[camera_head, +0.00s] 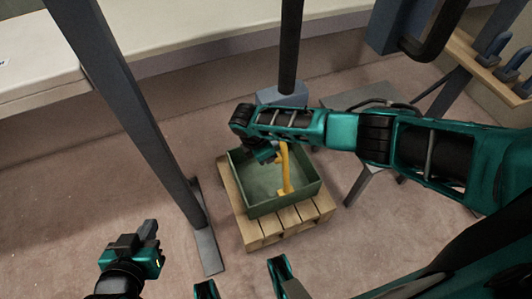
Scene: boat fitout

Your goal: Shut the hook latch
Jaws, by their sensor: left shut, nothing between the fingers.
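No hook latch can be made out in the head view. My left gripper (135,248) is at the lower left, above the carpeted floor. It is shut and empty, apart from everything around it. My right arm comes in from the right and reaches over a green bin. The end of this arm (262,151) is above the bin's back part, beside a yellow curved piece. Its fingers are not clear, so I cannot tell whether they are open or touch that piece.
The green bin (250,203) sits on a wooden pallet (272,229), with the yellow curved piece (285,170) upright in it. A grey post (130,100) stands left of the pallet. A pale counter (38,62) runs along the back left. A wooden rack (478,62) with blue items is upper right.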

